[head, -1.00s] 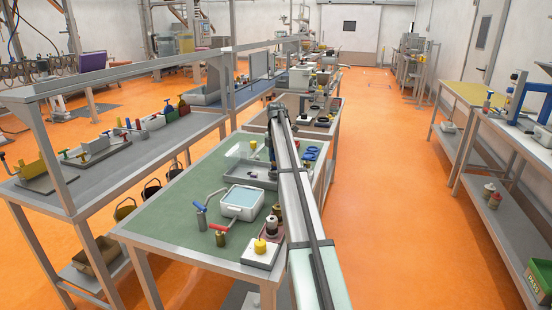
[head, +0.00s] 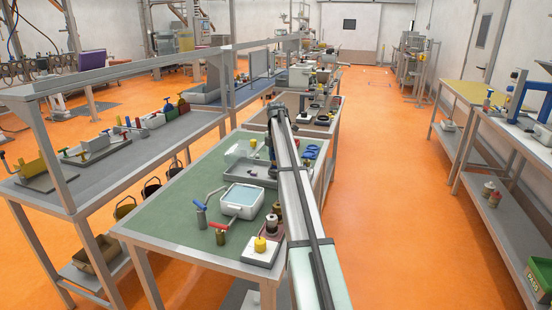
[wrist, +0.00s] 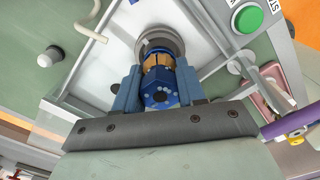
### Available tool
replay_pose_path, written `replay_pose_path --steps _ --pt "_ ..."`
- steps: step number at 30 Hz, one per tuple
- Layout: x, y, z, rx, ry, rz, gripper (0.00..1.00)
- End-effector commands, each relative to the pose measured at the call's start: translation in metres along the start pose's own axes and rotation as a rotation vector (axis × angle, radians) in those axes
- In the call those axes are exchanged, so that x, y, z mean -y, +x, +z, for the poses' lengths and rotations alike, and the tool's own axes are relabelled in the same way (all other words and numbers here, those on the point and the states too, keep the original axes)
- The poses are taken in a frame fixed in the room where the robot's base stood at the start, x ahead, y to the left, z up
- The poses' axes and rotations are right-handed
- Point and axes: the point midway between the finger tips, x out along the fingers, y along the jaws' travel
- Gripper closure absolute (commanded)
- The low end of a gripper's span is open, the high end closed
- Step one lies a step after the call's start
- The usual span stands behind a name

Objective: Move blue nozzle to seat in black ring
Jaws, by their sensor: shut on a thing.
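In the wrist view the blue nozzle (wrist: 160,92), with a gold-orange band around it, sits between the two blue fingers of my gripper (wrist: 158,88). The fingers are shut on its sides. Its far end points at a round grey and dark ring (wrist: 160,38) on a pale panel. The nozzle overlaps the ring in this view, and I cannot tell whether it touches or is inside it. No clearly black ring shows there. In the head view my arm hides most of the gripper and the nozzle.
A purple cylinder (wrist: 291,124) lies at the right. In the head view the green-topped bench (head: 165,222) holds a white tub (head: 242,198), red and blue handled valves, and a yellow-knobbed block (head: 261,245).

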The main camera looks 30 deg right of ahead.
Motion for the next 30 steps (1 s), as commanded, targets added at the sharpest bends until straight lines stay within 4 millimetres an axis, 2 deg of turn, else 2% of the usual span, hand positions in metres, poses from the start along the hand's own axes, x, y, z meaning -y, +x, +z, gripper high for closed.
replay_pose_path --steps 14,30 --pt "0.0 0.001 0.0 0.0 0.0 0.0 0.97" --pt "0.0 0.011 0.0 0.0 0.0 0.0 0.97"
